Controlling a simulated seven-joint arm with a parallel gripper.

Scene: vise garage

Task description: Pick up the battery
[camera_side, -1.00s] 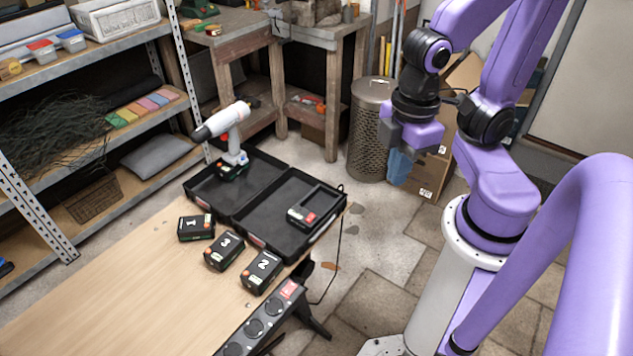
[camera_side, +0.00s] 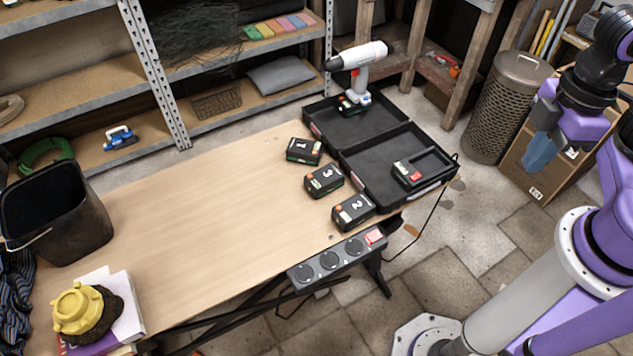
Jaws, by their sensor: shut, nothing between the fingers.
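Three black batteries lie on the wooden table: battery 1 (camera_side: 304,150), battery 3 (camera_side: 324,180) and battery 2 (camera_side: 353,211), in a slanting row left of the open black case (camera_side: 384,158). A white drill (camera_side: 359,68) stands upright at the case's far part, with a dark battery at its base. A black charger-like block (camera_side: 421,169) with a red patch lies in the case's near part. My gripper (camera_side: 540,152) is shut and empty, well to the right of the table, in front of a cardboard box. It touches none of the batteries.
A power strip (camera_side: 335,258) runs along the table's front edge. A black bucket (camera_side: 55,213) and a yellow object (camera_side: 82,308) on books stand at the left. A perforated metal bin (camera_side: 506,105) is behind the gripper. The table's middle is clear.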

